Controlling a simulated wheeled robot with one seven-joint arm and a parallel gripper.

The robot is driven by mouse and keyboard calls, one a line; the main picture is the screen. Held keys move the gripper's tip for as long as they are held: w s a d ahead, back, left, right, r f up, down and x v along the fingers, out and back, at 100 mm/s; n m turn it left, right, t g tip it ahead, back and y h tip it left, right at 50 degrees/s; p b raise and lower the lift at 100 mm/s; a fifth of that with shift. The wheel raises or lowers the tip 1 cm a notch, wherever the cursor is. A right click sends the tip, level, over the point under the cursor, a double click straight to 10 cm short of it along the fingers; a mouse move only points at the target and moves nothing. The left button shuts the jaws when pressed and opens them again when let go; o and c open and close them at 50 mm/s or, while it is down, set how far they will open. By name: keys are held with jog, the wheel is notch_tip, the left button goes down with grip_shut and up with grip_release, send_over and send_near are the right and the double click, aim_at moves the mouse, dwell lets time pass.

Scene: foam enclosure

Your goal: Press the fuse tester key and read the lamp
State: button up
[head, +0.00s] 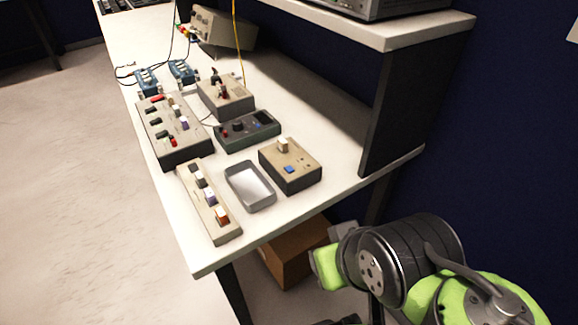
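A small tan-topped box (292,160) stands near the front right of the bench; it looks like the fuse tester, but I cannot read any label. It has a blue key (289,169) and an upright pale block (283,145) on top. I cannot tell which part is the lamp, and I see nothing clearly lit. My green and black arm is at the lower right, off the bench's front edge and apart from the box. My gripper cannot be made out.
Left of the box are an empty-looking grey tray (231,181) and a strip with several coloured blocks (226,234). Behind are a dark green box (247,141) and other instruments. A shelf (390,32) with a dark upright (392,110) stands at right. A cardboard box (292,250) is below.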

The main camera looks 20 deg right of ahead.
grip_shut()
dwell(1.6)
